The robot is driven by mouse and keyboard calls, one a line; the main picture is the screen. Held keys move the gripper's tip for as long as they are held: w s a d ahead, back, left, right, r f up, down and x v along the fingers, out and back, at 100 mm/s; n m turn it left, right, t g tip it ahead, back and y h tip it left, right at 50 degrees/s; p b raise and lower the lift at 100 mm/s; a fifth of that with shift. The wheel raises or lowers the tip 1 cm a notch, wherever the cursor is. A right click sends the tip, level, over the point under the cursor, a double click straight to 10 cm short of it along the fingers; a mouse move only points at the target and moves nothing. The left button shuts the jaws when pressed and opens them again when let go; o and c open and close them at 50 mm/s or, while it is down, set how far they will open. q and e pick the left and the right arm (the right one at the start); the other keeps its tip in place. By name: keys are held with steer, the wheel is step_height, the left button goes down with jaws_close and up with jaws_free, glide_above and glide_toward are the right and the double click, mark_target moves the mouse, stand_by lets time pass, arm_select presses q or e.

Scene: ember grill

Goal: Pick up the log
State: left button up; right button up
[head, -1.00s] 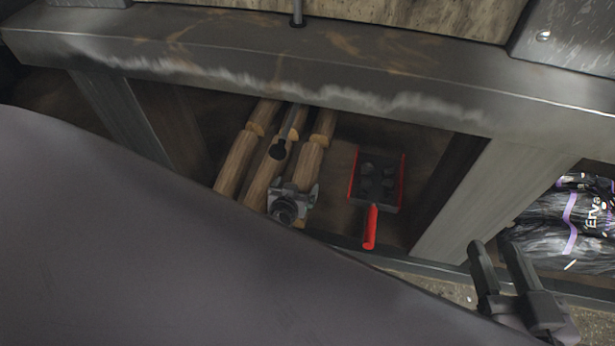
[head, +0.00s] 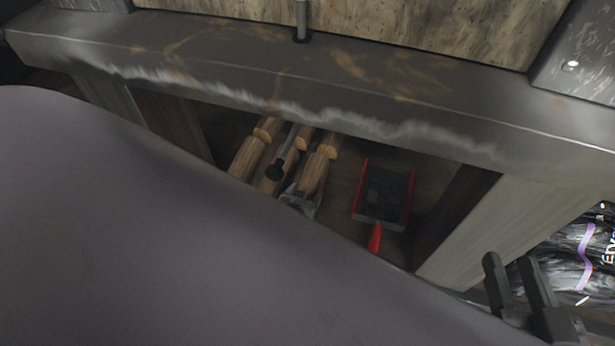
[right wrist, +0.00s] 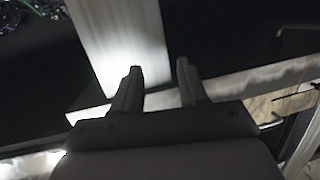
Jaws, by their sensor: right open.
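Several brown logs (head: 313,175) lie in rows on the floor of the dark shelf under the counter, in the head view. Their near ends are partly hidden behind a large smooth grey shape of my own body. A thin rod with a black knob (head: 274,172) lies across the logs. My right gripper (head: 509,263) is at the lower right, open and empty, well to the right of the logs. In the right wrist view its two fingers (right wrist: 158,78) are apart, with a pale post beyond them. My left gripper cannot be seen.
A dark scoop with red sides and handle (head: 383,198) lies right of the logs. A grey metal object (head: 299,201) is partly hidden before them. The counter edge (head: 330,110) overhangs the shelf. A pale post (head: 510,225) separates it from a black bag (head: 570,262).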

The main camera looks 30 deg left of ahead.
arm_select(q)
steer(key=shift+w+r, duration=0.1)
steer(key=shift+c, duration=0.5)
steer(key=shift+r+p, duration=0.45)
steer(key=shift+r, duration=0.05)
step_height(320, 180, up, 19)
steer(key=p, duration=1.2)
arm_select(e)
steer(key=g, duration=0.1)
steer(key=d+r+m+g+h, duration=0.1)
steer(key=shift+s+r+g+h, duration=0.2)
steer(key=shift+g+h, duration=0.1)
steer(key=shift+g, duration=0.1)
